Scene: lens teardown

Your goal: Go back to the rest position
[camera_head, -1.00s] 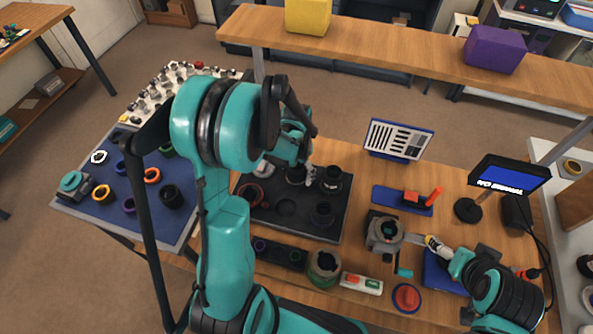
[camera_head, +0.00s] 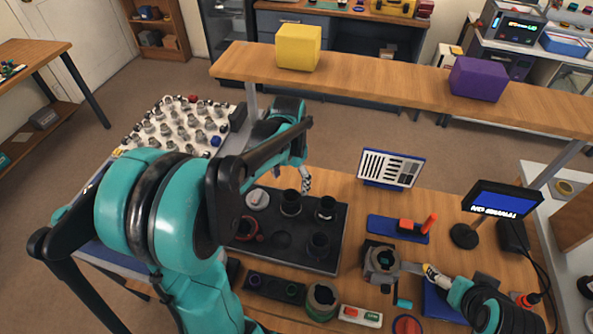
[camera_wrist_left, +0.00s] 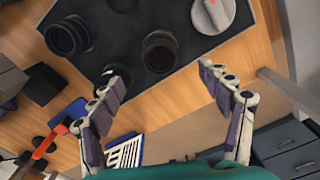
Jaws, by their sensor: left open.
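My left gripper (camera_head: 305,180) is at the back edge of the black tray (camera_head: 283,262), close to the black lens barrels, and part of it is hidden behind my arm. In the left wrist view the left gripper (camera_wrist_left: 160,75) has its fingers wide apart with nothing held. One black barrel (camera_wrist_left: 160,52) shows beyond the gap between the fingertips, apart from them. My right gripper (camera_head: 430,271) is at the right, beside a grey device (camera_head: 382,262) on the bench. Its fingers are too small to read.
A wooden shelf with a yellow block (camera_head: 298,46) and a purple block (camera_head: 477,79) spans behind the bench. A white-and-blue panel (camera_head: 391,168) and a small screen (camera_head: 502,200) stand at the right. A white board (camera_head: 178,128) with several small parts lies at the left.

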